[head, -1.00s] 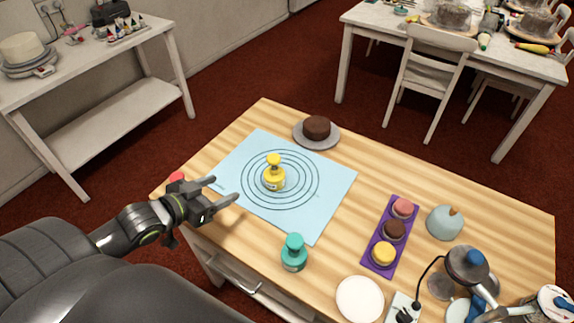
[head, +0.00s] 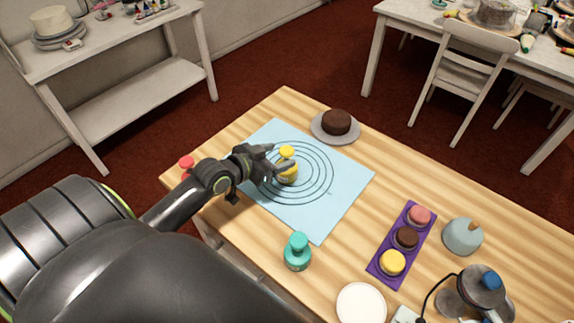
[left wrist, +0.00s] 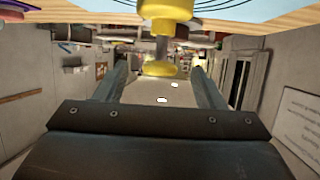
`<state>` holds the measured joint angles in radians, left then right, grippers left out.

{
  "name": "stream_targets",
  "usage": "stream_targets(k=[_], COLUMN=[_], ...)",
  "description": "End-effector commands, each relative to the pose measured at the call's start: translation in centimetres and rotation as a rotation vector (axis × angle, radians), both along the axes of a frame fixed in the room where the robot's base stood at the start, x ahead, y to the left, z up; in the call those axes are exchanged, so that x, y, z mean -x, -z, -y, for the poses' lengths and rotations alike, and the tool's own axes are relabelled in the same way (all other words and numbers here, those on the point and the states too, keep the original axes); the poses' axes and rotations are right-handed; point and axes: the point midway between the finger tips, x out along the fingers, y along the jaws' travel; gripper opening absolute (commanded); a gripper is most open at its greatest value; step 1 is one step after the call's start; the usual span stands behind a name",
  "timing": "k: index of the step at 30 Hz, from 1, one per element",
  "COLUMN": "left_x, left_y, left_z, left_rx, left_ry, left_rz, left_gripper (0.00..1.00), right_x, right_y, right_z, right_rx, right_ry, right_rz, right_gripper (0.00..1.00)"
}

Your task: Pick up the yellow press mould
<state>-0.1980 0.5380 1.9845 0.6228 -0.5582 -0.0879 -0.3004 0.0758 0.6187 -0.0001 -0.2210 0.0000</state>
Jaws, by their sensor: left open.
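The yellow press mould (head: 287,153) stands upright on the blue mat (head: 320,222) with printed circles, in the head view. My left gripper (head: 273,168) is at the mould's left side, low over the mat, and partly covers the mould's lower left. In the left wrist view the mould (left wrist: 162,68) appears upside down, its knob and stem between the two open fingers. I see room between the mould and each finger. The right gripper is not visible.
A teal press mould (head: 298,252) stands in front of the mat. A purple tray (head: 384,268) holds round cakes to the right. A chocolate cake on a grey plate (head: 352,138) is behind the mat. A white plate (head: 361,303) lies near the front.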

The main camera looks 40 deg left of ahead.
Motion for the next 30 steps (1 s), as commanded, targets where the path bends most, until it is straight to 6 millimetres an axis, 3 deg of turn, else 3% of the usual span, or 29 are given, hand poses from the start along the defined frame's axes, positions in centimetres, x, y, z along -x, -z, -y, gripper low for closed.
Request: stream_targets(k=[7,18,27,30], left_x=[-1.5,-5.5,-5.8,-5.8], left_y=[0.5,1.9,2.1,2.1], left_z=[0.3,1.2,1.2,1.2], left_rx=[0.000,0.001,-0.001,-0.001], left_ry=[0.000,0.000,0.000,0.000], left_rz=[0.000,0.001,-0.001,-0.001], left_gripper=[0.63,0.63,0.63,0.50], right_x=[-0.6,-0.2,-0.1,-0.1], right_y=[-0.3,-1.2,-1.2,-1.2], right_z=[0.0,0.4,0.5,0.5], right_rx=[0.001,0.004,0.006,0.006], right_ry=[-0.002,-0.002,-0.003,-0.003], right_rz=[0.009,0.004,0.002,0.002], right_gripper=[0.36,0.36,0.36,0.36])
